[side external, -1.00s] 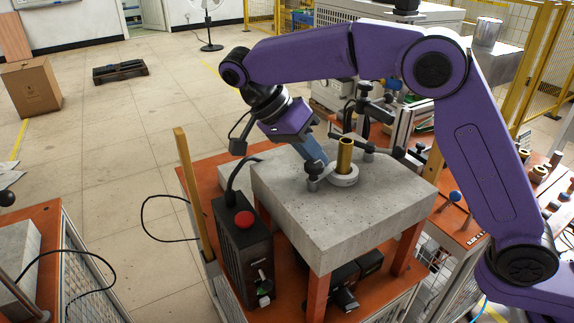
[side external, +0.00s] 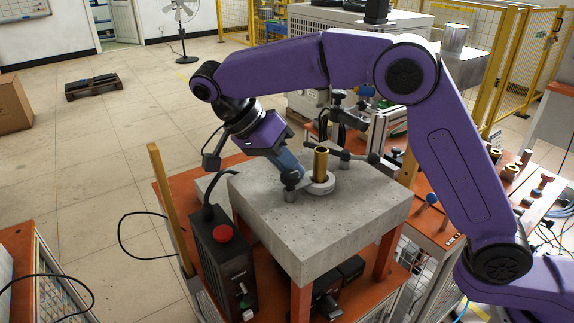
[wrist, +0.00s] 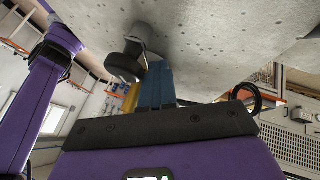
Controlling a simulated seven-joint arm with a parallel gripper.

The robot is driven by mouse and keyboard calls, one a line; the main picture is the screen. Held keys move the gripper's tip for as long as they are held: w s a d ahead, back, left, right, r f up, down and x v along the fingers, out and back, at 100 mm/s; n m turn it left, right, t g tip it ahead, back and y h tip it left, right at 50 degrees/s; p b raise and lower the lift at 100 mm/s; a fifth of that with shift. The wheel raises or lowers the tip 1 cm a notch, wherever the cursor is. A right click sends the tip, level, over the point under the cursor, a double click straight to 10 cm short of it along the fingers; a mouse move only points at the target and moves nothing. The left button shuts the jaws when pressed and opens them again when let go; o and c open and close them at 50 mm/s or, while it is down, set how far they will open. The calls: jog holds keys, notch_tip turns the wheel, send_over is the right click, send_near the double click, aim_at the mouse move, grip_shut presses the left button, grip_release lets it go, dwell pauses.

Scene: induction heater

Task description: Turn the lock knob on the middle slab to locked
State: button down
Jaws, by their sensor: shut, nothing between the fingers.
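The middle slab (side external: 325,222) is a thick grey concrete block; its surface also fills the top of the wrist view (wrist: 220,45). The lock knob (side external: 291,181) is a small dark grey piece standing at the slab's near left part, beside a pale ring. It also shows in the wrist view as a dark rounded end on a grey post (wrist: 136,36). My gripper (side external: 297,173) slants down to the knob. Its blue fingers (wrist: 158,80) are shut and empty, right beside the knob. Whether they touch it, and which way the knob is turned, I cannot tell.
A brass cylinder (side external: 320,163) stands upright in the pale ring (side external: 319,186), close to my fingers. A dark clamp arm (side external: 345,155) lies behind it.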

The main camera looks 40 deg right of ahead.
jog(key=shift+w+f, duration=0.1)
jog(key=shift+w, duration=0.05)
jog(key=n, duration=0.1)
jog(key=n+t, duration=0.2)
jog(key=n, duration=0.1)
jog(key=shift+w+a+h, duration=0.25)
jog(key=shift+a+h, duration=0.05)
jog(key=shift+h, duration=0.1)
jog(key=n+t, duration=0.1)
jog(key=a+n+t, duration=0.1)
jog(key=shift+w+n, duration=0.2)
jog(key=shift+n, duration=0.2)
jog(key=shift+a+n+t, duration=0.8)
jog(key=shift+n, duration=0.4)
jog(key=shift+s+a, duration=0.1)
jog(key=shift+a, duration=0.4)
jog(key=shift+s+a+n+t, duration=0.2)
jog(key=shift+n+t, duration=0.1)
jog(key=shift+n, duration=0.2)
jog(key=n+t, duration=0.1)
jog(key=s+a+n+t+y, duration=0.1)
jog(key=n, duration=0.1)
jog(key=shift+n, duration=0.3)
jog(key=a, duration=0.4)
jog(key=shift+w, duration=0.1)
jog(key=v, duration=1)
jog(key=shift+d, duration=0.15)
